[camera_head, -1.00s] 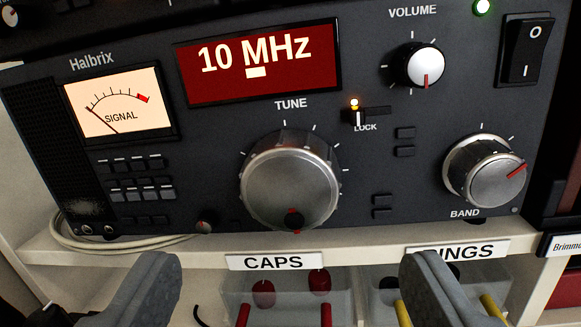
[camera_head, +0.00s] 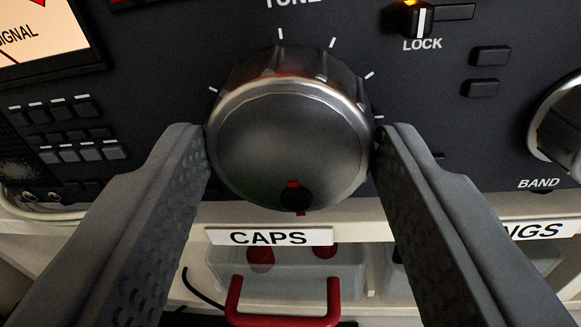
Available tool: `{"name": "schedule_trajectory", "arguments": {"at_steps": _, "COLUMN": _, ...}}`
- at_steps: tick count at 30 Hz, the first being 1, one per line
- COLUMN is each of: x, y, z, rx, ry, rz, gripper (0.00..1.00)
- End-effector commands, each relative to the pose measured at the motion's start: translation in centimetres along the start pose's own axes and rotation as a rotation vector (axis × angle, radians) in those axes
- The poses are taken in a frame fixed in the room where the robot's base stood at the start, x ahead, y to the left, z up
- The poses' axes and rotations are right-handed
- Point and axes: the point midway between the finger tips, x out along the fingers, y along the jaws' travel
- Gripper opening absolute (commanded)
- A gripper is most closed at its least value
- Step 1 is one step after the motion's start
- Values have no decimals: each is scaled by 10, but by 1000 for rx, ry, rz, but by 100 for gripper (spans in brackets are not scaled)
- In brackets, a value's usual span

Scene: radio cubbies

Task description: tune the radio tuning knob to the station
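The large silver tuning knob (camera_head: 290,140) fills the middle of the view on the dark radio front. Its red mark and dark finger dimple (camera_head: 297,197) are at the bottom of its face. My gripper (camera_head: 291,145) has one grey finger at the knob's left side and one at its right, both appearing to touch the rim, so it looks shut on the knob. The frequency display is almost wholly out of view.
The band knob (camera_head: 562,125) is at the right edge. Small buttons (camera_head: 75,130) are on the left, and two more (camera_head: 490,55) lie between the knobs. Below, a shelf edge bears a CAPS label (camera_head: 269,237) above a clear bin with a red handle (camera_head: 283,318).

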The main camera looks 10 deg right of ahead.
Motion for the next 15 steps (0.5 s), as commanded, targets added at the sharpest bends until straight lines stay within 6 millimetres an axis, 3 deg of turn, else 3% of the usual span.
{"name": "schedule_trajectory", "arguments": {"at_steps": 8, "x": 0, "y": 0, "z": 0, "rx": 33, "ry": 3, "rz": 0, "gripper": 27}}
{"name": "schedule_trajectory", "arguments": {"at_steps": 15, "x": 0, "y": 0, "z": 1, "rx": 224, "ry": 21, "rz": -2, "gripper": 27}}
